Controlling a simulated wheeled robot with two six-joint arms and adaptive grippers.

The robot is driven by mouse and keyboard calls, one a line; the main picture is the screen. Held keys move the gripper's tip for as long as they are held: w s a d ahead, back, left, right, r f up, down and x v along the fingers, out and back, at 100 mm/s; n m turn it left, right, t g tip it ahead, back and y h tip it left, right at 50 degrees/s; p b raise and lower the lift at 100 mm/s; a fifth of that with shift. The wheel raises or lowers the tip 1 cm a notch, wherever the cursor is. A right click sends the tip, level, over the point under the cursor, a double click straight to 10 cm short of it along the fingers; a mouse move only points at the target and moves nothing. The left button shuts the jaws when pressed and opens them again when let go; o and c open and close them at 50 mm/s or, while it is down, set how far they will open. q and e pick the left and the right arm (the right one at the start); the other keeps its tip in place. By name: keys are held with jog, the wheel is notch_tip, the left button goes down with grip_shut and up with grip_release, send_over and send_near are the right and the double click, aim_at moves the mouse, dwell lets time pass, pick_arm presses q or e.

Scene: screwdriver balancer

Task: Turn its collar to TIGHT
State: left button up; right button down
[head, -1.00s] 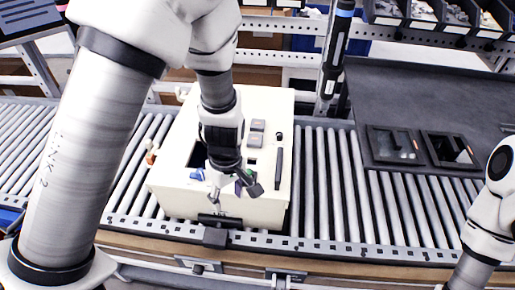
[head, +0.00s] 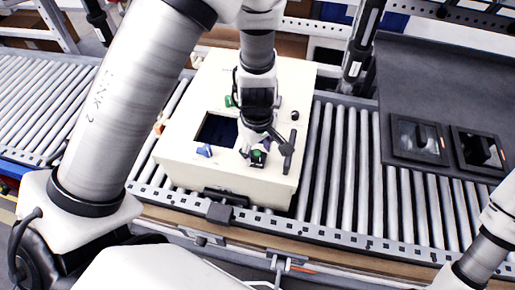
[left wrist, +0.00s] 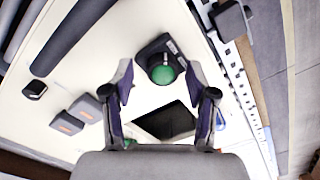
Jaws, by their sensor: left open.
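The black screwdriver (head: 362,45) hangs upright behind the conveyor, right of the white box, cut off at the top; no collar marking can be read on it. My left gripper (head: 266,152) is open over the front right of the white box (head: 185,160). In the left wrist view its two fingers (left wrist: 160,82) are spread, with a black block with a green round top (left wrist: 165,72) between and beyond them. This green top (head: 258,156) also shows at the fingertips in the head view; contact cannot be told. My right gripper is out of view.
The box has a dark square opening (head: 216,130), a blue part (head: 204,151) and a black front latch (head: 225,197). Grey switches (left wrist: 86,107) and a dark bar (left wrist: 72,38) show in the wrist view. Rollers (head: 340,160) lie right of the box; a dark mat (head: 440,85) is beyond.

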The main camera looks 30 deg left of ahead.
pick_arm(q)
jog(key=shift+s+r, duration=0.15)
jog(key=shift+s, duration=0.2)
jog(key=c, duration=1.1)
jog(key=shift+w, duration=0.15)
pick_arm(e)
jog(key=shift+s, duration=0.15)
pick_arm(q)
jog(key=shift+m+b, duration=0.3)
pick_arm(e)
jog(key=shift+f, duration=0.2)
pick_arm(q)
jog(key=m, duration=0.1)
jog(key=m+b, duration=0.1)
jog(key=shift+f+m+b, duration=0.25)
jog(key=shift+m+b, duration=0.05)
jog(key=shift+m, duration=0.1)
jog(key=m+b, duration=0.2)
jog(key=m, duration=0.2)
jog(key=m+b, duration=0.2)
jog(key=m, duration=0.3)
jog(key=shift+m+b, duration=0.4)
jog(key=m+b, duration=0.1)
jog(key=m, duration=0.3)
jog(key=shift+r+m+b, duration=0.1)
jog(key=shift+m+b, duration=0.25)
jog(key=shift+m, duration=0.05)
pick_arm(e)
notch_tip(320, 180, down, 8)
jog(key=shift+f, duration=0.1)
